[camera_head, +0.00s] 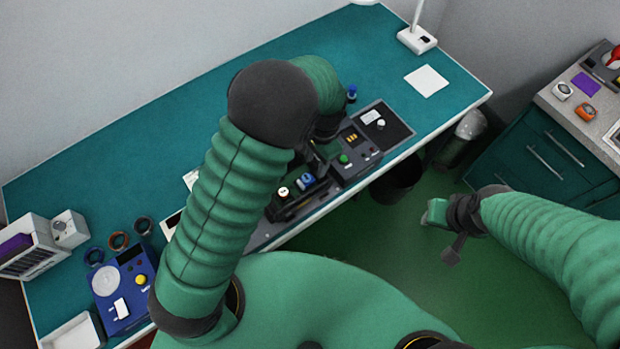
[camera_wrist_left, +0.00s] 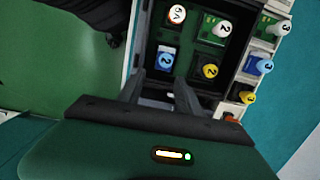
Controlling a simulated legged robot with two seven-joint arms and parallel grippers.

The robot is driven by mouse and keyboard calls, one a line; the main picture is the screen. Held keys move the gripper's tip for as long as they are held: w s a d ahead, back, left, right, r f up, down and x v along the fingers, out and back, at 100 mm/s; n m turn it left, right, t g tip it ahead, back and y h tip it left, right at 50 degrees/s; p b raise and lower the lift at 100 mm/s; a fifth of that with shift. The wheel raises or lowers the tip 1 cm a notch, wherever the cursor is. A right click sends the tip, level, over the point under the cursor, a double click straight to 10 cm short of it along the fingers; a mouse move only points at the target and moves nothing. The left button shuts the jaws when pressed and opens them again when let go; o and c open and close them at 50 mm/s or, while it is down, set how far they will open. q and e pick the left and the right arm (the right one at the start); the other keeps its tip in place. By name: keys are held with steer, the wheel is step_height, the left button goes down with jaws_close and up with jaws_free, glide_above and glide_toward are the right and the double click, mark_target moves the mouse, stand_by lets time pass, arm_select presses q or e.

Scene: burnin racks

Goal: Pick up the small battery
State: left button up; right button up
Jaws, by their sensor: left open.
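My left gripper (camera_head: 308,160) reaches over the teal bench and is mostly hidden by its own arm in the head view. In the left wrist view, its two grey fingers (camera_wrist_left: 158,90) are apart with nothing held between them. I cannot tell which of these is the small battery. My right gripper (camera_head: 444,230) hangs over the green floor, off the bench.
A black device with a green button (camera_head: 344,159) stands right of the tray. A blue panel with a yellow knob (camera_head: 128,290) and white boxes stand at the bench's left end. The bench's (camera_head: 180,125) back is clear. A teal cabinet (camera_head: 545,150) stands at right.

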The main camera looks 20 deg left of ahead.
mark_target(306, 176)
arm_select(q)
steer(key=a+f, duration=0.1)
steer(key=f, duration=0.1)
steer(key=s+f+p, duration=0.1)
steer(key=f, duration=0.1)
steer(key=a+f+p, duration=0.1)
steer(key=f, duration=0.2)
steer(key=shift+s+a+f, duration=0.1)
steer(key=shift+s+a, duration=0.2)
steer(key=shift+a, duration=0.05)
steer(key=shift+d+f, duration=0.15)
steer(key=shift+f, duration=0.05)
steer(key=shift+d, duration=0.25)
steer(key=shift+c, duration=1.3)
steer(key=c, duration=0.5)
steer(key=shift+a, duration=0.2)
jaws_close()
arm_select(e)
steer(key=shift+a+r, duration=0.3)
steer(key=shift+r, duration=0.3)
steer(key=shift+a+r, duration=0.25)
steer(key=shift+r, duration=0.3)
